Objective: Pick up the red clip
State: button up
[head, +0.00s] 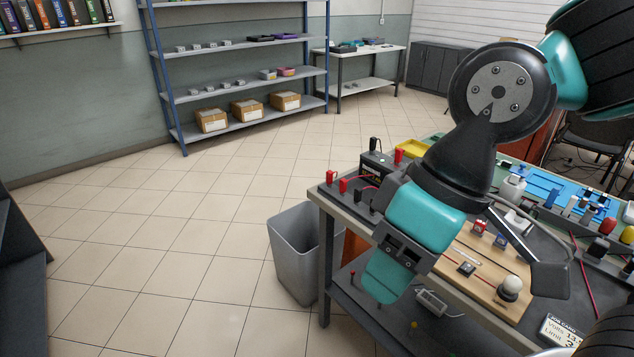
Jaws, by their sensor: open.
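Several small red pieces show on and around the bench, and I cannot tell which is the red clip. Two upright red pieces (336,181) stand at the bench's left end, with a red wire near them. Another red piece (398,156) stands farther back beside a black one. A red block (479,226) sits on the wooden board (452,265), near a blue one. A red-capped piece (608,223) is at the far right. My arm hangs over the bench and hides part of it.
The wooden board carries a pale bulb (510,288) and a dark switch (466,269). A printed card (561,330) lies at the front right. A grey bin (297,252) stands left of the bench. Open tiled floor (170,250) lies left, with shelving (243,115) behind.

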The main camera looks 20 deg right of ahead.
aim_at(343, 182)
jog(key=u, duration=0.2)
jog(key=i, duration=0.95)
jog(key=z, duration=0.05)
